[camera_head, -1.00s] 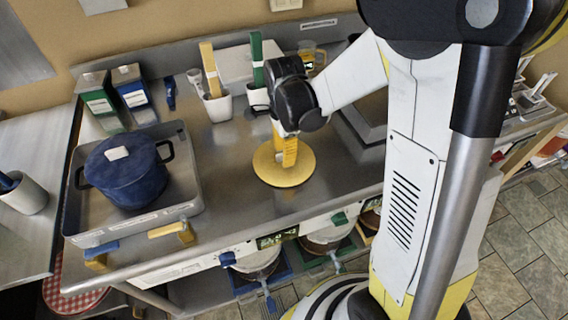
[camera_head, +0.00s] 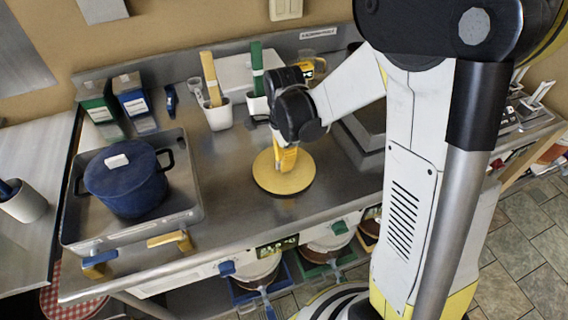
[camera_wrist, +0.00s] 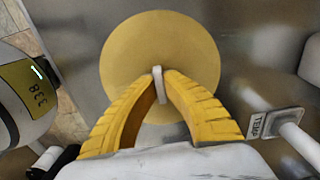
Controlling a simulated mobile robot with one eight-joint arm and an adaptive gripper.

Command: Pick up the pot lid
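The pot lid (camera_head: 303,173) is a flat yellow disc on the steel counter, right of the blue pot; a dark edge shows along its near side. In the wrist view the lid (camera_wrist: 203,45) fills the top centre, with a small white upright knob (camera_wrist: 158,82) at its middle. My gripper (camera_head: 284,166) points down over the lid. In the wrist view the yellow fingers of my gripper (camera_wrist: 158,84) converge on the knob from both sides and look shut on it. I cannot tell whether the lid is clear of the counter.
A blue pot (camera_head: 126,188) with a blue top stands in a metal tray (camera_head: 190,165) at left. White holders (camera_head: 218,115) with upright handles and boxes (camera_head: 133,102) line the back. Bare counter (camera_head: 232,170) lies between tray and lid. A raised grey unit (camera_head: 360,140) stands right.

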